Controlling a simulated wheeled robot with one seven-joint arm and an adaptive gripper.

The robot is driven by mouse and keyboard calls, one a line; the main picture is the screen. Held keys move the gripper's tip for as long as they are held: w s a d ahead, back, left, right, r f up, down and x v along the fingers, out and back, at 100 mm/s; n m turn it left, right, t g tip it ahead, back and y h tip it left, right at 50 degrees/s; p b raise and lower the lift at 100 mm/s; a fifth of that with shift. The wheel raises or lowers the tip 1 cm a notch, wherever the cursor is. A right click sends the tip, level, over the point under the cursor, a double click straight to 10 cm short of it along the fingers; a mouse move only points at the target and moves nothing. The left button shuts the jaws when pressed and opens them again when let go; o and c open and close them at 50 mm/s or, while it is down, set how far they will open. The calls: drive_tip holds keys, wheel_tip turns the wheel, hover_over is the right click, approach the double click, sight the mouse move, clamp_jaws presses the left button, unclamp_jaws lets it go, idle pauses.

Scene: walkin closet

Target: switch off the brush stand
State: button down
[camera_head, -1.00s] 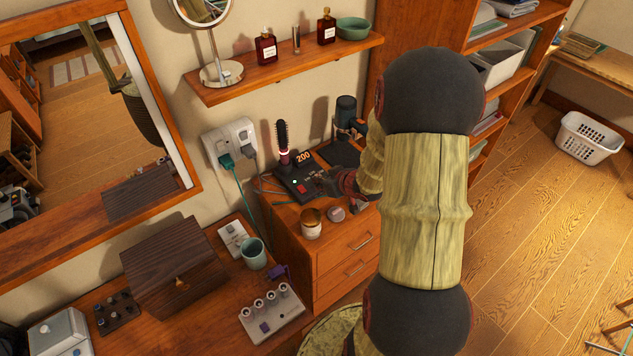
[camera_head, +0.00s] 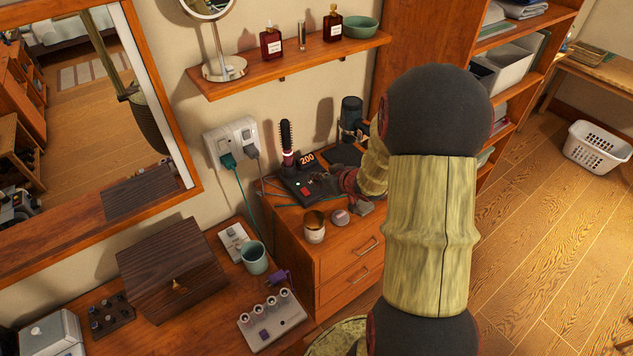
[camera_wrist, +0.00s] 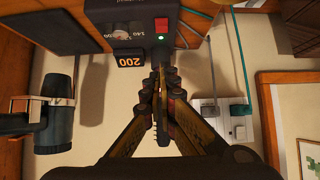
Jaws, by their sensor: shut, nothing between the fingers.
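The brush stand (camera_head: 297,188) is a dark base on the wooden drawer unit, with a round brush (camera_head: 286,138) upright at its back. Its display (camera_head: 306,159) reads 200. In the wrist view the stand (camera_wrist: 75,22) is upside down at the top, with a red switch (camera_wrist: 162,24), a lit green light (camera_wrist: 160,37), and the 200 display (camera_wrist: 131,61). My gripper (camera_wrist: 158,78) is shut and empty, its tips just below the light in the picture; contact cannot be told. In the head view my gripper (camera_head: 334,184) is at the stand's right side, partly blurred into the arm.
A gold-lined cup (camera_head: 314,232) and a small round tin (camera_head: 340,217) stand before the stand. A dark hair dryer (camera_head: 351,112) stands behind. Cords run to a wall outlet (camera_head: 229,143). A shelf (camera_head: 290,72) with bottles hangs above.

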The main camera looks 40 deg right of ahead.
drive_tip(key=b, duration=0.3)
hover_over(304, 188)
drive_tip(key=s, duration=0.2)
wheel_tip(304, 188, down, 7)
drive_tip(key=shift+f, duration=0.95)
drive_tip(key=shift+w, duration=0.1)
drive_tip(key=shift+w+f, duration=0.15)
drive_tip(key=shift+f, duration=0.15)
drive_tip(key=shift+s+a+f+p, duration=0.15)
drive_tip(key=shift+s+p, duration=0.25)
drive_tip(key=shift+s, duration=0.45)
